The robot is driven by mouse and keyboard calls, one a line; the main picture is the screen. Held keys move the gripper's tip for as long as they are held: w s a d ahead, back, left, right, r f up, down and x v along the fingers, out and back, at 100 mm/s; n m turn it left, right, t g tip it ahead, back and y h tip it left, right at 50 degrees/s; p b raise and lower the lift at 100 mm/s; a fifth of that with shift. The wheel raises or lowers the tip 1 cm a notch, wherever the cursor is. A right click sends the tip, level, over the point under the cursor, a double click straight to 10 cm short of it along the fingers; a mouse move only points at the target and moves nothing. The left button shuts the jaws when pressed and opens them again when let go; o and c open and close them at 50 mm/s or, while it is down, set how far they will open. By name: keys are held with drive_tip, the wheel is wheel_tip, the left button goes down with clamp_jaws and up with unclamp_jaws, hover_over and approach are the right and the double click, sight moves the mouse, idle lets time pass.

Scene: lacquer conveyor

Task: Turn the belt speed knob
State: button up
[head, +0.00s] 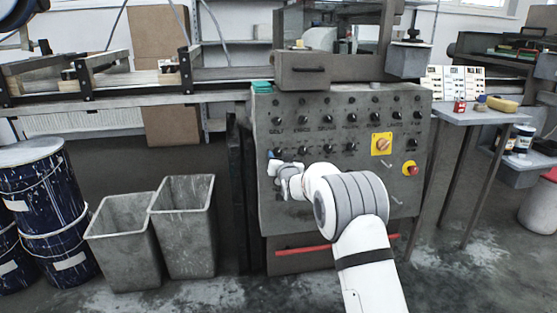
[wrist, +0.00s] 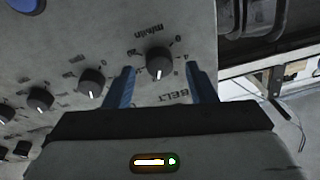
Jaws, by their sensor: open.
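The belt speed knob (wrist: 159,62) is a round black knob with a white pointer line, on the grey panel marked BELT and m/min. It appears upside down in the wrist view, its pointer towards the bottom of the picture. My gripper (wrist: 160,75) is open, its two blue fingers to either side of the knob with a visible gap at each. Whether the fingertips reach the panel cannot be told. In the head view my gripper (head: 274,163) is at the left side of the control panel (head: 345,205), and I cannot make out the belt knob there.
Other black knobs (wrist: 91,82) sit in a row beside the belt knob. Two grey bins (head: 187,230) stand left of the cabinet, and a side table (head: 470,115) stands right.

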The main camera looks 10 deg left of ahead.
drive_tip(key=shift+w+a, duration=0.15)
drive_tip(key=shift+w, duration=0.4)
drive_tip(key=shift+c, duration=0.2)
drive_tip(key=c, duration=0.9)
drive_tip(key=shift+s+a, duration=0.1)
drive_tip(key=shift+a, duration=0.25)
drive_tip(key=shift+c, duration=0.2)
drive_tip(key=shift+d, duration=0.25)
